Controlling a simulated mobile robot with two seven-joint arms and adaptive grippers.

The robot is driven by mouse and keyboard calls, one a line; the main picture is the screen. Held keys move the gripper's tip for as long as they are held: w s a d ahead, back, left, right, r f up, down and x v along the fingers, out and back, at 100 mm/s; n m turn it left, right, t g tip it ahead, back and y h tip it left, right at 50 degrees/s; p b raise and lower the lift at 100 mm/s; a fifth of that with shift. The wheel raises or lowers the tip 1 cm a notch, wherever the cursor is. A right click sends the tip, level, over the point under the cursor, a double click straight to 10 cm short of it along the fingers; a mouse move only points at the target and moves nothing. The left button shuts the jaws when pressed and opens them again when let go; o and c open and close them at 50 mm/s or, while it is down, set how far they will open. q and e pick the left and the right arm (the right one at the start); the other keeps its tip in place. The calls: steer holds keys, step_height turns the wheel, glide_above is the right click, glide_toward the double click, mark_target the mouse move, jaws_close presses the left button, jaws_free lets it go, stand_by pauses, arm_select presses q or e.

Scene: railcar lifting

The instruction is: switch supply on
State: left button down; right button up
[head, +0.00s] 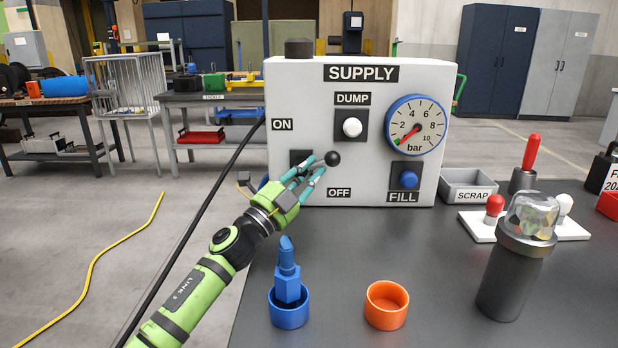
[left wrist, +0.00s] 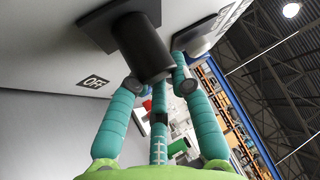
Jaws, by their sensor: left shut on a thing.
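The white supply box (head: 365,75) stands on the dark table, with an ON label (head: 282,124) at upper left and an OFF label (head: 339,192) lower down. A black lever knob (head: 333,158) sticks out from a dark plate between these labels. My left gripper (head: 318,172) is at the lever, its teal fingers shut on it. In the left wrist view the thick black lever (left wrist: 143,48) rises from its plate between the fingertips, with the OFF label (left wrist: 95,83) to the left. The fingers partly hide the plate. My right gripper is not in view.
The gauge (head: 416,125) needle sits near zero. The white DUMP button (head: 352,127) and blue FILL button (head: 409,179) are close to the lever. A blue cup (head: 289,312) with a blue piece, an orange ring (head: 386,305) and a dark domed cylinder (head: 510,285) stand in front.

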arm_select(q)
steer(key=c, duration=1.1)
jaws_free()
steer(key=v, duration=1.2)
